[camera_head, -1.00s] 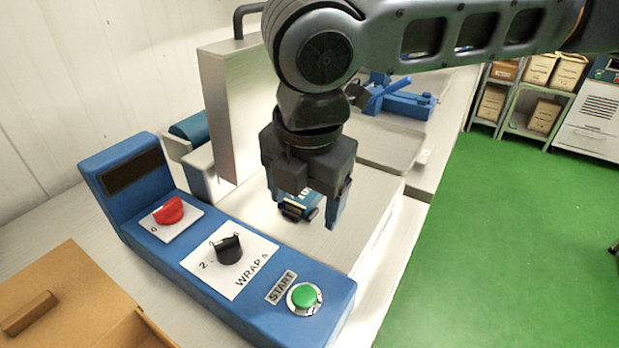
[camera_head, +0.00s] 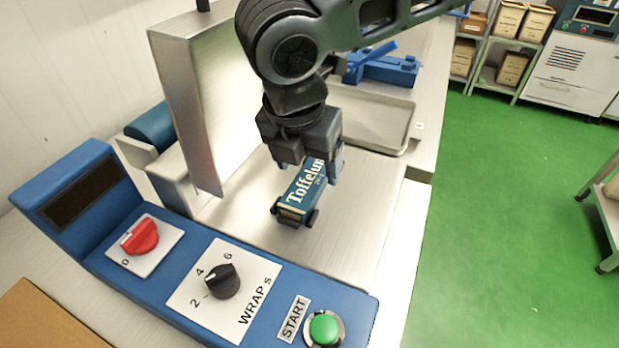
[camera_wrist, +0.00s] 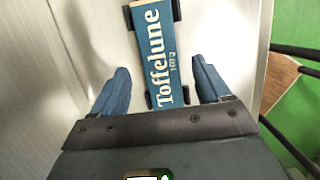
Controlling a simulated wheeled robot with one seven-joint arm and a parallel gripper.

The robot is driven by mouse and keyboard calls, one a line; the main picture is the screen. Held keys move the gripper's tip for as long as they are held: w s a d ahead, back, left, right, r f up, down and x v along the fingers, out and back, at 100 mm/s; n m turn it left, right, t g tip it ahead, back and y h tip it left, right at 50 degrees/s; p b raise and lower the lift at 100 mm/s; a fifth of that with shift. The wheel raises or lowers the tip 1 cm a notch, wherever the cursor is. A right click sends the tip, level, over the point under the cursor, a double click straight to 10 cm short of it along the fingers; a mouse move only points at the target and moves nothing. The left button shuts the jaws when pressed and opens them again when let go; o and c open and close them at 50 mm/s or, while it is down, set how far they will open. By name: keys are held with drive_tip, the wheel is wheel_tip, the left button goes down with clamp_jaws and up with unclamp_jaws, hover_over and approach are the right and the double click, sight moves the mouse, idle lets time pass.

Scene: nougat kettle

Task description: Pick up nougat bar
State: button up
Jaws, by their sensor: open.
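The nougat bar (camera_head: 304,188) is a blue wrapped block with pale "Toffelune" lettering, resting on dark supports on the metal surface of the machine. It also shows in the wrist view (camera_wrist: 156,50), running from the top edge down between the fingers. My gripper (camera_head: 312,168) is open and pointing down over the bar's far end. In the wrist view its two blue fingers stand on either side of the bar, with a gap on each side. The far part of the bar is partly hidden by the gripper in the head view.
A blue control panel (camera_head: 120,232) with red knob, black dial and green START button (camera_head: 325,328) stands in front. An upright metal plate (camera_head: 190,110) rises close on the left. A metal tray (camera_head: 372,122) and blue device (camera_head: 385,68) lie behind. Green floor is open right.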

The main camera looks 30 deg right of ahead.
sight(310, 183)
drive_tip(key=shift+x, duration=1.4)
drive_tip(key=shift+c, duration=0.2)
drive_tip(key=c, duration=1.3)
